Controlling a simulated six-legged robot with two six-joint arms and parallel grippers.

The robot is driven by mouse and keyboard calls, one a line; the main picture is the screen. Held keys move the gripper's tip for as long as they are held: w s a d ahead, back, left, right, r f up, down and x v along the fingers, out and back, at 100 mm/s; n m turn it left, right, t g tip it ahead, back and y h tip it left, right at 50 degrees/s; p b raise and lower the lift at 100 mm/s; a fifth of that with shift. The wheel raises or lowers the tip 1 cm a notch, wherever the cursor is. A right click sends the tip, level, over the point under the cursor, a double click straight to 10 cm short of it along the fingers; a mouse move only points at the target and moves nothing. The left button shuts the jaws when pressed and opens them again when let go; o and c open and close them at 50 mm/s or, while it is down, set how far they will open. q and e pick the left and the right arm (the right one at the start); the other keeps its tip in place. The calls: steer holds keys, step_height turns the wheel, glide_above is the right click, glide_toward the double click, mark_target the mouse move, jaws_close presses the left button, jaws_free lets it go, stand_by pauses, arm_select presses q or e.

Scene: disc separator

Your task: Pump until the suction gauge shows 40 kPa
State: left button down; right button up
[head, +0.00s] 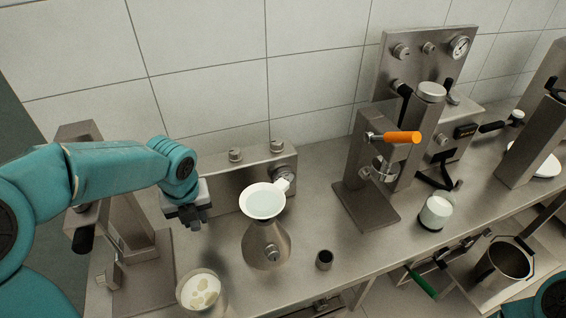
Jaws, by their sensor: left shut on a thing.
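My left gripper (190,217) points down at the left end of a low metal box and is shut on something. The fingers hide what they hold; it may be a pump handle, but I cannot tell. The metal box (222,178) carries knobs on top and a round dial (285,174) at its right end. The dial may be the suction gauge; its reading is too small to make out. In front stands a metal flask (267,246) with a white funnel (264,201) on top, holding pale liquid. My right gripper is not in view.
A beaker with yellowish blobs (200,290) stands in front of the left gripper. A metal machine with an orange handle (402,137) and another dial (459,47) stand farther right. A glass of white liquid (436,212) is near them.

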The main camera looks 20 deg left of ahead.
arm_select(q)
steer(key=r+g+p, duration=0.1)
steer(key=p, duration=0.2)
steer(key=shift+r+h, duration=0.3)
steer(key=shift+r, duration=0.1)
steer(key=shift+f+p, duration=0.15)
steer(key=shift+p, duration=0.25)
step_height(320, 180, up, 3)
steer(key=g+h+p, duration=0.1)
steer(key=g+p, duration=0.1)
steer(key=p, duration=0.5)
steer(key=shift+f+h+p, duration=0.15)
steer(key=shift+h+p, duration=0.15)
steer(key=shift+h, duration=0.1)
steer(key=shift+w+a+f+b, duration=0.15)
steer(key=shift+f+b, duration=0.1)
steer(key=shift+b, duration=0.1)
steer(key=shift+r+g+h, duration=0.3)
steer(key=shift+g+h, duration=0.1)
steer(key=shift+g, duration=0.1)
steer(key=shift+r+g, duration=0.2)
steer(key=shift+g, duration=0.1)
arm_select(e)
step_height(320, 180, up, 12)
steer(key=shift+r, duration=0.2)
